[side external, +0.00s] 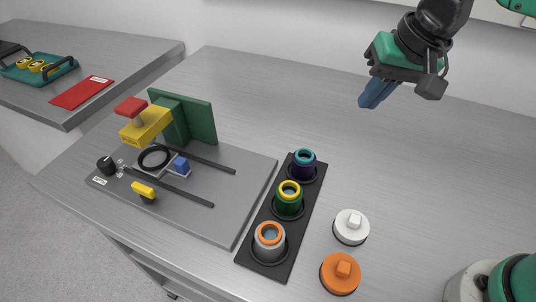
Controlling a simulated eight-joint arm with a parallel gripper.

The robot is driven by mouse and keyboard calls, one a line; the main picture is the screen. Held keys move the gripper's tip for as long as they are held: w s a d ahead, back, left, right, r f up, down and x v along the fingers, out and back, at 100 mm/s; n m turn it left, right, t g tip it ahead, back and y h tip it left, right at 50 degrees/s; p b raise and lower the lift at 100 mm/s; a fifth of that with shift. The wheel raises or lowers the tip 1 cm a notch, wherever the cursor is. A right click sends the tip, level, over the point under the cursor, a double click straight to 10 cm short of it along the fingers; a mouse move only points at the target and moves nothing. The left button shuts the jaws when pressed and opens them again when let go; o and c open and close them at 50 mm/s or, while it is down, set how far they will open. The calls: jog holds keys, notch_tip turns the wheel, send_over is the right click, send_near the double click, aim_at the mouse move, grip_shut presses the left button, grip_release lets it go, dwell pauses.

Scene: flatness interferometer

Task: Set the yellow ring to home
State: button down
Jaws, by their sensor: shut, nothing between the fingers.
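The yellow ring (289,187) tops a green cylinder that stands upright in the middle place of a black rack (250,255). The rack lies on the grey table, to the right of the instrument plate (225,215). No place marked home can be read in this view. My gripper (370,104) is at the upper right, above the table and well apart from the ring. Its blue fingers are together, pointing down and left, with nothing between them.
A yellow block with a red top (146,125) rises over the plate.

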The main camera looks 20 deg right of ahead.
aim_at(285, 187)
jog(key=a+r+m+g+h, duration=0.1)
jog(key=a+m, duration=0.4)
jog(key=a, duration=0.7)
jog(key=r+g, duration=0.1)
jog(key=g, duration=0.1)
jog(key=shift+w+g, duration=0.15)
jog(key=shift+g, duration=0.25)
jog(key=shift+r, duration=0.1)
notch_tip(285, 187, down, 14)
